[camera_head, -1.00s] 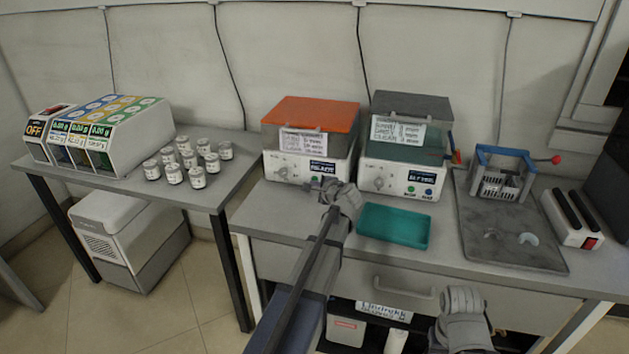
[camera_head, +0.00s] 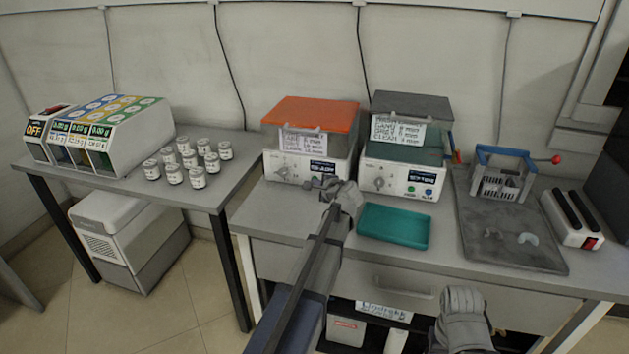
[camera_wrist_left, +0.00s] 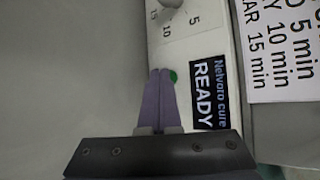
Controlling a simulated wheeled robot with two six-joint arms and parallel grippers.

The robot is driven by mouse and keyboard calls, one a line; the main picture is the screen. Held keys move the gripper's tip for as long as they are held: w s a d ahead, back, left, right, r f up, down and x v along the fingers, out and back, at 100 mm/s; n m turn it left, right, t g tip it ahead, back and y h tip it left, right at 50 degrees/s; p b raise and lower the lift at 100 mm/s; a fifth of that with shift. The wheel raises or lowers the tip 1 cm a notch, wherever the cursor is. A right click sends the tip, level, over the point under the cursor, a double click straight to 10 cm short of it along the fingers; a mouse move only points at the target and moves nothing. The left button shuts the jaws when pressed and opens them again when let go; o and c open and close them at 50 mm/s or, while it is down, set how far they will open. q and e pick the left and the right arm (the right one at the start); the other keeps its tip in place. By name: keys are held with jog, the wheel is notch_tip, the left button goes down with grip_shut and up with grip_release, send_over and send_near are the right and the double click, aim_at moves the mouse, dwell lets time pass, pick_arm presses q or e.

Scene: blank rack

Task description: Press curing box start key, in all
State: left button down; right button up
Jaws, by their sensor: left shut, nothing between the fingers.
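Two white boxes with knobs and small displays stand on the middle bench. My left gripper (camera_head: 321,184) is shut and empty at the lower front of the orange-lidded box. In the left wrist view its fingertips (camera_wrist_left: 161,74) are beside a green key (camera_wrist_left: 173,77), which they partly cover; I cannot tell whether they touch. A display (camera_wrist_left: 209,94) beside the key reads "Nelvoro cure READY". The right box shows a green key (camera_head: 411,188) and a blue key (camera_head: 428,192).
A teal tray (camera_head: 394,226) lies right of my left arm. A grey mat (camera_head: 512,245) with a blue-framed rack (camera_head: 502,174) is further right, by a white device with a red switch (camera_head: 574,219). Jars (camera_head: 197,178) and a dispenser (camera_head: 110,135) stand on the left table.

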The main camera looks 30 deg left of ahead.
dwell(0.6)
pick_arm(q)
jog(key=shift+s+d, duration=0.15)
jog(key=shift+s, duration=0.55)
jog(key=shift+s+d, duration=0.2)
jog(key=shift+s, duration=0.6)
jog(key=shift+s+d, duration=0.2)
jog(key=shift+s, duration=0.65)
jog(key=shift+s+d, duration=0.2)
jog(key=shift+s, duration=0.6)
